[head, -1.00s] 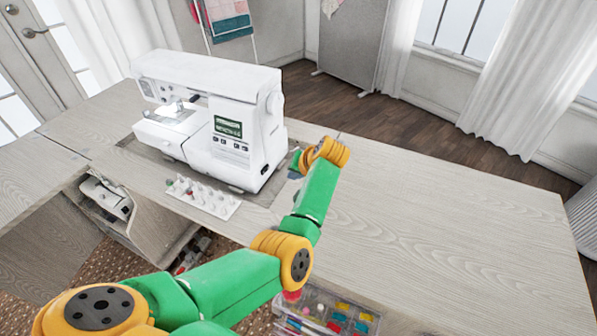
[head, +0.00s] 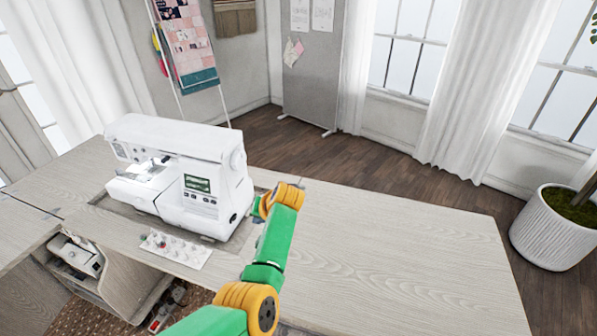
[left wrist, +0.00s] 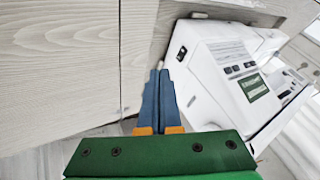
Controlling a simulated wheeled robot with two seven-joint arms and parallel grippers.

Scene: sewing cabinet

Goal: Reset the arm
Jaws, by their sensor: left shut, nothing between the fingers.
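My left arm, green with orange joints, reaches across the table in the head view. My left gripper (left wrist: 160,80) shows in the left wrist view with its two blue fingers together and nothing between them. In the head view the gripper (head: 258,208) is mostly hidden behind its orange wrist joint, just right of the sewing machine. The white sewing machine (head: 180,165) stands upright on the table; its side with a green screen also shows in the left wrist view (left wrist: 235,75), right of the fingers. I cannot tell whether the fingertips touch it. My right gripper is not in view.
The wooden table (head: 400,260) is clear to the right of my arm. A white spool tray (head: 175,248) lies in front of the machine. An open cabinet (head: 125,275) is below at left. A potted plant (head: 553,228) stands on the floor at right.

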